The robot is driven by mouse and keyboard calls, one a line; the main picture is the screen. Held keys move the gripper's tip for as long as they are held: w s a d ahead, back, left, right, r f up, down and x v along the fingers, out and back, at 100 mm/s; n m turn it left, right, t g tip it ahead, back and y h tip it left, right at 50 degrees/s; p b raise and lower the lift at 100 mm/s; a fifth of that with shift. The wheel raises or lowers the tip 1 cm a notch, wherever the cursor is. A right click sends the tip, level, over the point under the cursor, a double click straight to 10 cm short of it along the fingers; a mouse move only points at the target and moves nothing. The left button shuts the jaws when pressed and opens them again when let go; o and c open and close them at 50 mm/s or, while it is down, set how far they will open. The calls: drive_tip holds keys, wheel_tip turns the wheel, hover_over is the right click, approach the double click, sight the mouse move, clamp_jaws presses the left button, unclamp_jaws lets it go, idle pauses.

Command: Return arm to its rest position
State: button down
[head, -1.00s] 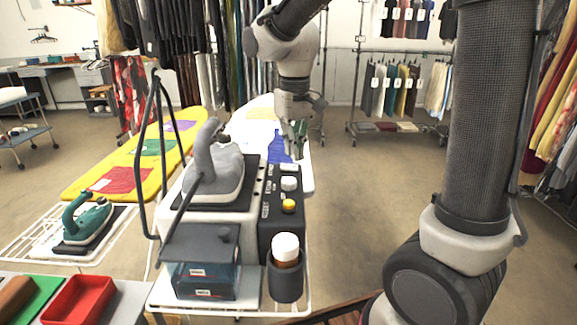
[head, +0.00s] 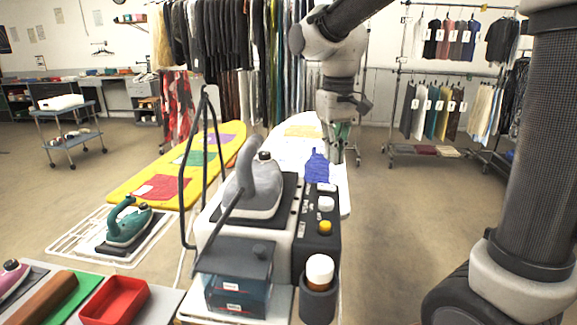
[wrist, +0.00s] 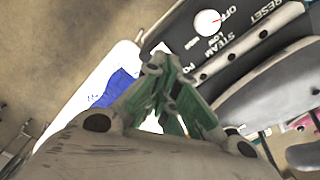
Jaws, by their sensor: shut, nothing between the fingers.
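My gripper (head: 338,152) hangs from my arm with its fingers pointing down, above the white ironing board (head: 344,190) and just beyond the black control panel (head: 319,240) of the steam station. In the wrist view its green-padded fingers (wrist: 165,92) are together with nothing held between them. Part of the control panel (wrist: 240,48) shows beside the fingers there, with a white knob (wrist: 207,22). The blue cloth (head: 316,167) lies on the white board, left of my gripper, and is partly behind the fingers in the wrist view (wrist: 118,88).
A grey iron (head: 256,190) stands on the steam station. A white-capped bottle (head: 319,270) sits in a holder at its near corner. A yellow ironing board (head: 130,190) and a teal iron (head: 128,226) stand left. Open floor (head: 400,200) lies right, before clothes racks (head: 425,152).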

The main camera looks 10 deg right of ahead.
drive_tip(key=s+d+m+t, duration=0.2)
drive_tip(key=s+d+t, duration=0.2)
drive_tip(key=s+d, duration=1.1)
drive_tip(key=s, duration=0.4)
drive_tip(key=shift+r+m, duration=0.2)
drive_tip(key=shift+m, duration=0.1)
idle(0.5)
